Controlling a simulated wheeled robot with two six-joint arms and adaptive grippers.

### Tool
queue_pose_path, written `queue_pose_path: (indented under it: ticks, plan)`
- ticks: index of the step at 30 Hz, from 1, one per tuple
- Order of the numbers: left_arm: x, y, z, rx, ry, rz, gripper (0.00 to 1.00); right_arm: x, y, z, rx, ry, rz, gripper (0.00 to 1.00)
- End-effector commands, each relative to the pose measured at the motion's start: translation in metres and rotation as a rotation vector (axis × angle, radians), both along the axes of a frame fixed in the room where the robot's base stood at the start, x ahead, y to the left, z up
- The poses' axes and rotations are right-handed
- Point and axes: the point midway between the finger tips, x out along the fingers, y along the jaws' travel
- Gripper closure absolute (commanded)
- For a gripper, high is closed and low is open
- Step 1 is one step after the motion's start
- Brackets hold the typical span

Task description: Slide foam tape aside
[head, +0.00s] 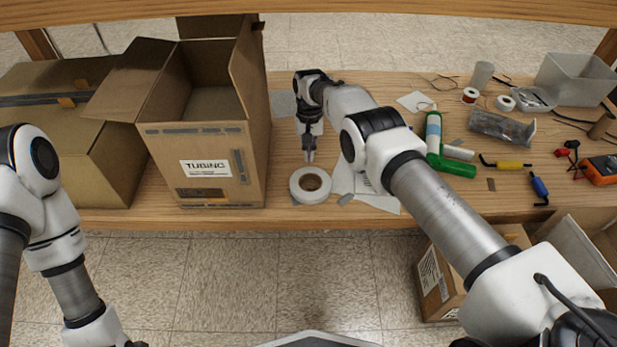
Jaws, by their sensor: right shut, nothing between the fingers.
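The foam tape (310,197) is a white roll with a brown core, lying flat near the front edge of the wooden table. My right gripper (309,157) points down just behind the roll, with its fingertips closed and empty. From this view I cannot tell whether the fingertips touch the roll. My left arm comes in at the left, low in front of the table, and its gripper is out of view.
An open cardboard box marked TUBING (206,196) stands left of the roll. White papers (385,203) lie right of it.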

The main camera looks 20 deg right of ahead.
Motion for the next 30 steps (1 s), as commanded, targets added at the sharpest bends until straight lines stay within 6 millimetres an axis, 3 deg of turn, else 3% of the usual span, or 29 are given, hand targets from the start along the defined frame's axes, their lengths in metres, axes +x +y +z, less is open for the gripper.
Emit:
queue_pose_path:
  ticks: [1, 6, 14, 24, 26, 30]
  plan:
    - [0.000, 0.000, 0.022, 0.000, 0.000, 0.000, 0.60, -0.004, 0.001, 0.012, 0.000, 0.004, 0.000, 1.00]
    - [0.000, 0.000, 0.059, 0.000, -0.001, -0.001, 0.60, -0.020, 0.005, 0.014, -0.001, 0.003, 0.000, 1.00]
    - [0.000, 0.000, 0.059, 0.000, 0.000, -0.001, 0.60, -0.052, 0.017, 0.004, 0.000, 0.003, 0.002, 1.00]
    - [0.000, 0.000, 0.055, 0.000, 0.000, -0.001, 0.60, -0.109, 0.035, 0.002, -0.001, 0.000, 0.000, 1.00]
    - [0.000, 0.000, 0.042, 0.000, -0.001, -0.001, 0.60, -0.109, 0.035, -0.012, -0.002, -0.002, -0.001, 1.00]
    - [0.000, 0.000, 0.043, 0.000, 0.000, -0.001, 0.60, -0.108, 0.035, -0.015, -0.001, -0.002, -0.001, 1.00]
